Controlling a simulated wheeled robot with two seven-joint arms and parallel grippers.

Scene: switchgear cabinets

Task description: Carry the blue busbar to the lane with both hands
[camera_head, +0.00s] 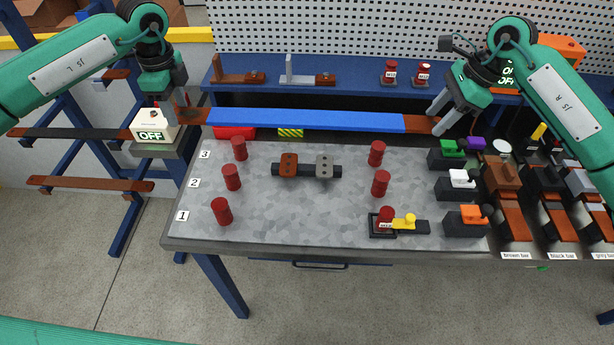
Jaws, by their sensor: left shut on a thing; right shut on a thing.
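The blue busbar (305,120) is a long flat blue bar with bare copper ends, held level above the back part of the grey table top (270,225). My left gripper (182,108) is shut on its left copper end. My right gripper (440,120) is shut on its right copper end. The table has lanes marked 1, 2 and 3, with red posts at both sides: left posts such as the lane 1 post (222,211), right posts such as the lane 2 post (381,183). Which lane is meant cannot be told.
A black block with brown and grey clamps (306,167) stands mid-table. A tagged red post with a yellow handle (404,222) is at lane 1's right. Coloured switches (462,184) line the right. A white OFF box (152,127) is at left. A blue shelf (350,92) runs behind.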

